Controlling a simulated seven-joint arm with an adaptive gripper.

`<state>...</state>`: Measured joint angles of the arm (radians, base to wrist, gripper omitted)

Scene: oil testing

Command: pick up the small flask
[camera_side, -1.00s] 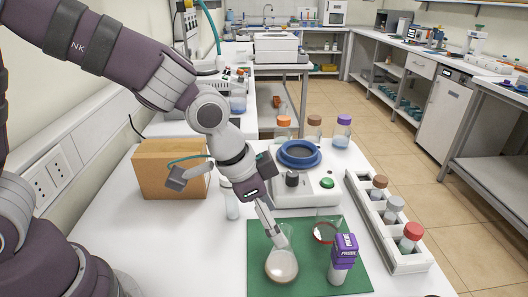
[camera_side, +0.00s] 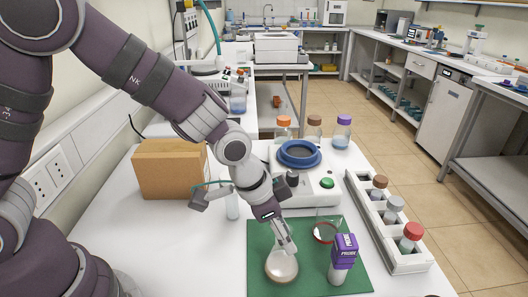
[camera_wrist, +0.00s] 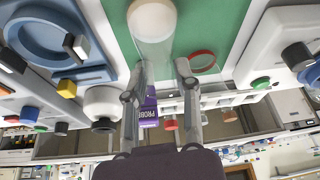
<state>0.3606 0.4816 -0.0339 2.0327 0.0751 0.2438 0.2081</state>
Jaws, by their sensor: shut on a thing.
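The small flask (camera_side: 281,268) is clear, conical and holds a pale beige fill. It stands upright on the green mat (camera_side: 262,238). My gripper (camera_side: 285,248) reaches down from above, with its fingers on the flask's narrow neck. In the wrist view the flask (camera_wrist: 152,22) shows at the top, with its neck between the two fingertips of my gripper (camera_wrist: 160,72). The gripper is shut on it. The fingers hide part of the neck in the side view.
A purple-topped probe (camera_side: 343,258) and a glass beaker with a red base (camera_side: 326,231) stand close right of the flask. A white rack (camera_side: 398,243) of capped bottles is farther right. Behind are the white device with a blue ring (camera_side: 318,190) and a cardboard box (camera_side: 170,173).

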